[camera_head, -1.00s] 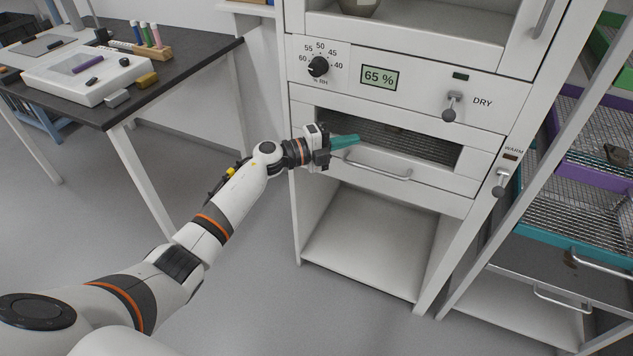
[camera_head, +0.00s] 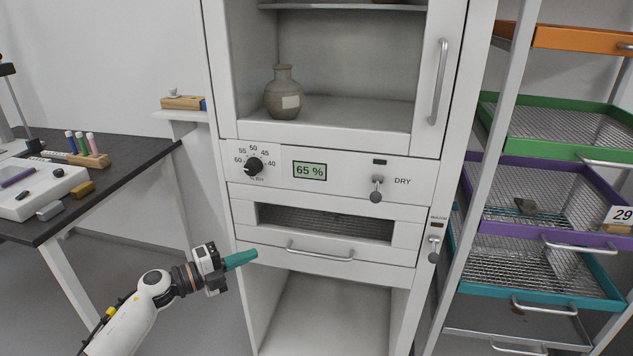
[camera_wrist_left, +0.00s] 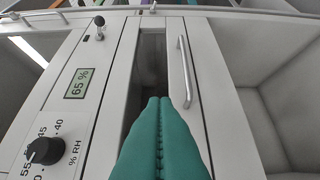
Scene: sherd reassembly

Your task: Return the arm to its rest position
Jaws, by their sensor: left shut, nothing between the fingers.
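My left gripper (camera_head: 240,259) has teal fingers that are shut with nothing between them. In the head view it is at the lower left of the white cabinet, in front of the drawer unit and left of the drawer handle (camera_head: 320,254). In the left wrist view the shut fingers (camera_wrist_left: 163,105) point toward the drawer's dark window, with the handle (camera_wrist_left: 184,72) to their right. I cannot tell from the views whether the fingertips touch the cabinet, but nothing is held. My right gripper is not in view.
The cabinet has a humidity dial (camera_head: 254,166), a 65 % display (camera_head: 310,171) and a DRY lever (camera_head: 377,189). A grey vase (camera_head: 284,96) stands on its upper shelf. A dark worktable (camera_head: 112,180) is at left, and a rack with coloured trays (camera_head: 545,245) at right. Floor shows between table and cabinet.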

